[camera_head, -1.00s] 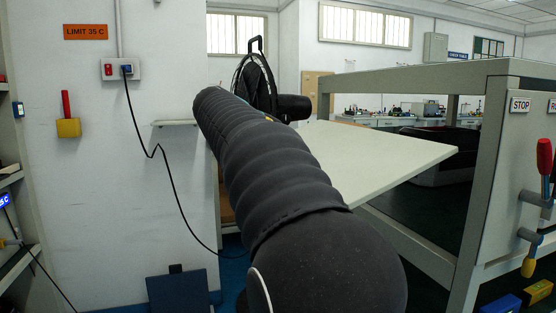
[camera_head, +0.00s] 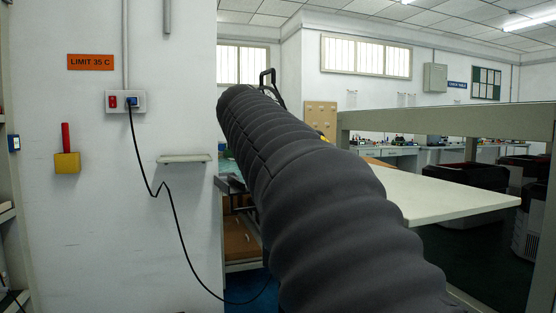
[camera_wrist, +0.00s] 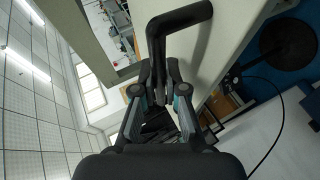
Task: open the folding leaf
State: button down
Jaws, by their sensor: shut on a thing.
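The folding leaf (camera_head: 445,196) is a pale flat panel, standing out roughly level beside a grey-green frame in the head view. Part of it lies behind my arm. In the wrist view its pale surface (camera_wrist: 218,48) runs close alongside a black bent bar handle (camera_wrist: 182,22). My gripper (camera_wrist: 160,78) is shut on the straight end of that handle, with one finger on each side. In the head view my dark sleeved arm hides the gripper, and only a black loop (camera_head: 267,75) shows above it.
A white wall with a socket box (camera_head: 125,101), a hanging black cable (camera_head: 160,190) and a small shelf (camera_head: 184,158) is at left. The frame's top rail (camera_head: 450,121) crosses the right side. Dark bins (camera_head: 465,180) stand beyond the leaf.

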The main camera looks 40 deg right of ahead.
jog(key=shift+s+d+r, duration=0.1)
jog(key=shift+r, duration=0.15)
jog(key=c, duration=1.5)
grip_release()
jog(key=shift+d, duration=0.2)
jog(key=shift+a+f, duration=0.1)
jog(key=shift+a, duration=0.15)
jog(key=v, duration=1.2)
jog(key=shift+f, duration=0.1)
